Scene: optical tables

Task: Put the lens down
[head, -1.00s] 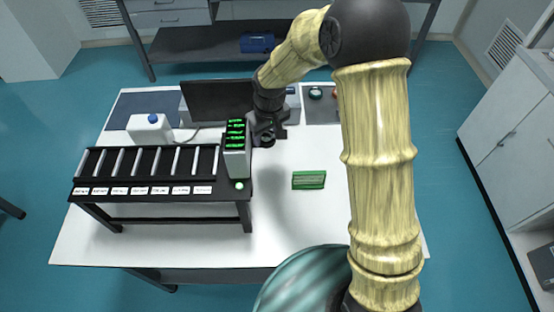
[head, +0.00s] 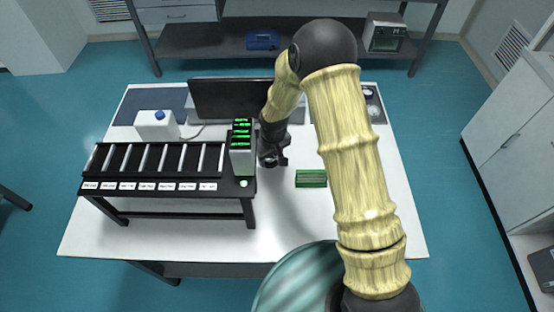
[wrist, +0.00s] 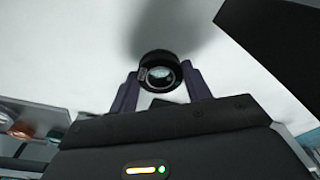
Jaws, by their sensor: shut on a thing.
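The lens (wrist: 160,73) is a short black cylinder with pale glass, seen between my gripper's two fingers in the wrist view. My gripper (wrist: 160,92) is shut on it, with white table surface and a dark shadow behind. In the head view my gripper (head: 271,158) is low over the white table (head: 290,225), just right of the black rack's display block. The lens shows there as a small dark ring (head: 269,163). Whether the lens touches the table cannot be told.
A black rack (head: 150,205) with several rods and labels stands at left, its tall block with green displays (head: 242,150) close beside my gripper. A green box (head: 311,178) lies to the right. A dark monitor (head: 230,98) stands behind. The front table is clear.

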